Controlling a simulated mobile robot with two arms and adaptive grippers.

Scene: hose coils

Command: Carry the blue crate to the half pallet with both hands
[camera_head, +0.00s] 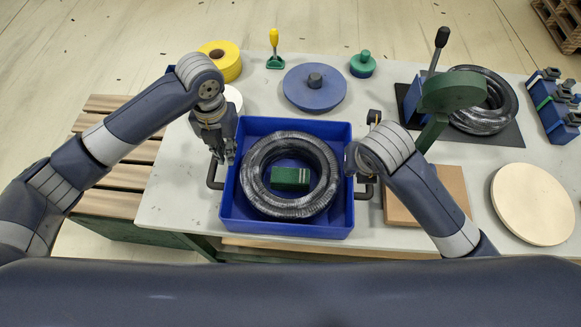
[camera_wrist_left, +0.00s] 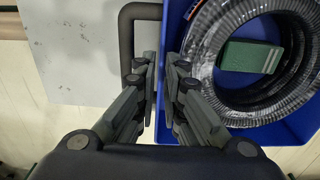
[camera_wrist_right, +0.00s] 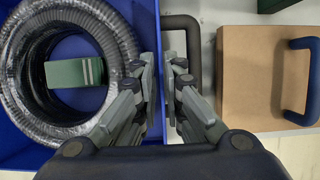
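The blue crate (camera_head: 341,215) sits on the table and holds a dark ribbed hose coil (camera_head: 258,190) with a green block (camera_head: 291,179) inside its ring. My left gripper (camera_wrist_left: 161,75) is slightly open, above the crate's left side; the left handle (camera_wrist_left: 125,40) shows beside and partly behind its outer finger. My right gripper (camera_wrist_right: 164,75) is slightly open above the right side; the right handle (camera_wrist_right: 194,50) lies partly behind its outer finger. Neither gripper is seen closed around a handle. A slatted wooden pallet (camera_head: 112,176) is left of the table.
A cardboard-brown box (camera_head: 450,190) with a blue handle (camera_wrist_right: 313,80) stands close right of the crate. A round pale disc (camera_head: 533,204) lies farther right. A blue disc (camera_head: 315,92) and yellow roll (camera_head: 222,58) stand behind. The pallet top looks clear where visible.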

